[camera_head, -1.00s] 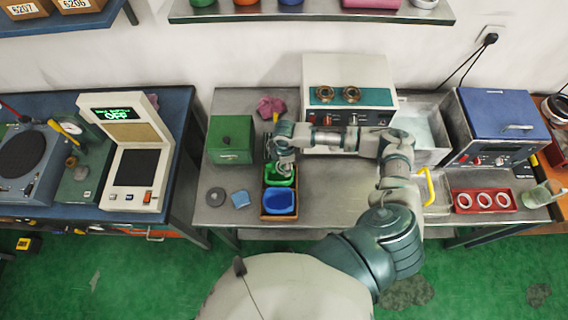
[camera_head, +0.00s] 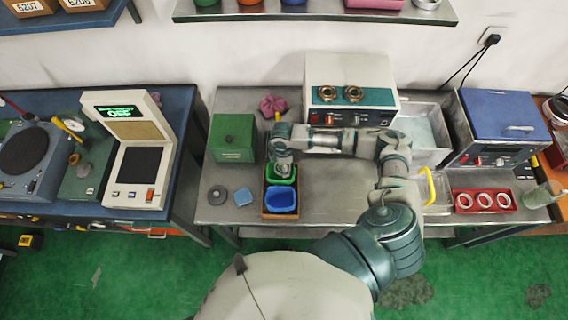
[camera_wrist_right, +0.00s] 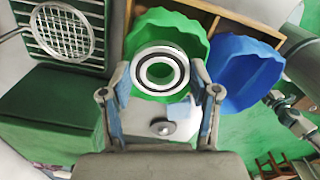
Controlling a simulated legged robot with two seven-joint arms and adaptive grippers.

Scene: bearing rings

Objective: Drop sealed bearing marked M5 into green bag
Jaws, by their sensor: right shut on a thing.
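The green bag (camera_head: 289,180) sits open in a wooden box, behind a blue bag (camera_head: 282,201). My right gripper (camera_head: 283,168) hangs above the green bag in the head view. In the right wrist view, my right gripper (camera_wrist_right: 161,88) is shut on a ring-shaped bearing (camera_wrist_right: 160,70) with a pale outer ring and a dark band. The bearing lies in front of the green bag's opening (camera_wrist_right: 158,22) in that view. No M5 marking is readable on it. My left gripper is out of view.
The wooden box (camera_head: 266,205) has a green box (camera_head: 232,138) to its left. A grey ring (camera_head: 217,195) and a blue cloth (camera_head: 243,197) lie left of it. A red tray (camera_head: 485,201) holding rings is at the right. The bench middle (camera_head: 335,190) is clear.

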